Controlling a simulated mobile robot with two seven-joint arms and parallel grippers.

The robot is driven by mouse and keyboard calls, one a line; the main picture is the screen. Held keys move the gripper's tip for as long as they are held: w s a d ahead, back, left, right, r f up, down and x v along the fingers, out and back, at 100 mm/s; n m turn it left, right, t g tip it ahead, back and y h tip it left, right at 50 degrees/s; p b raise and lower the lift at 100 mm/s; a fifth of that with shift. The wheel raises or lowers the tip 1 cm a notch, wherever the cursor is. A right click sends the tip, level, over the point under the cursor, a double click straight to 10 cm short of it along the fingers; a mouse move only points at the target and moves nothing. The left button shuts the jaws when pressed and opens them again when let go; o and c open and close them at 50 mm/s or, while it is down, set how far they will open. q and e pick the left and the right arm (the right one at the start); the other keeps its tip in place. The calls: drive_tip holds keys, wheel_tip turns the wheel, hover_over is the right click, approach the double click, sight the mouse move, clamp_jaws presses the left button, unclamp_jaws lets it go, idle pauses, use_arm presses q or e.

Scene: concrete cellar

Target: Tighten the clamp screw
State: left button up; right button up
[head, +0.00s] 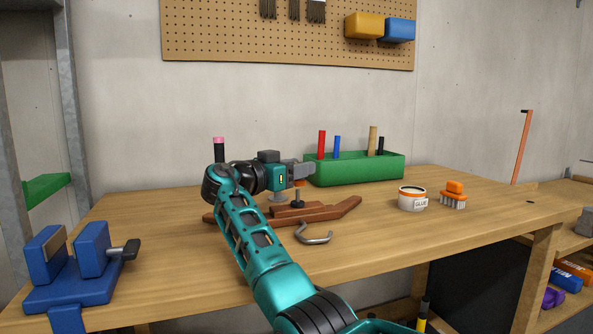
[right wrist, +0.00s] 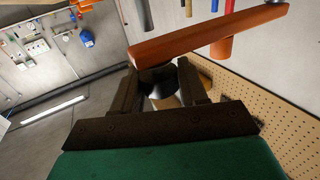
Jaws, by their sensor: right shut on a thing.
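A reddish-brown clamp body (head: 338,207) lies on the bench, with a short dark upright screw (head: 298,198) on it. My right gripper (head: 303,171) is directly above the screw, pointing right. A small orange part (head: 299,183) shows just under its fingers. In the right wrist view my right gripper (right wrist: 165,82) is shut on a dark round piece (right wrist: 157,76), which seems to be the top of the clamp screw. An orange-brown bar (right wrist: 200,36) with a short peg (right wrist: 222,48) crosses just beyond the fingertips. The fingers partly hide the grip. My left gripper is not in view.
A grey hook (head: 314,237) lies in front of the clamp. A blue vise (head: 92,250) stands at the left. A green bin (head: 365,170) with several upright tools is behind; a glue tin (head: 411,199) and orange brush (head: 454,195) stand right. The front right bench top is clear.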

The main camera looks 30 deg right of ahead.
drive_tip(key=shift+g, duration=0.3)
drive_tip(key=o, duration=1)
drive_tip(key=a, duration=0.4)
drive_tip(key=s+a+p, duration=0.1)
drive_tip(key=a, duration=0.3)
drive_tip(key=s+a, duration=0.1)
drive_tip(key=a, duration=0.3)
drive_tip(key=shift+s+a, duration=0.1)
drive_tip(key=shift+a, duration=0.2)
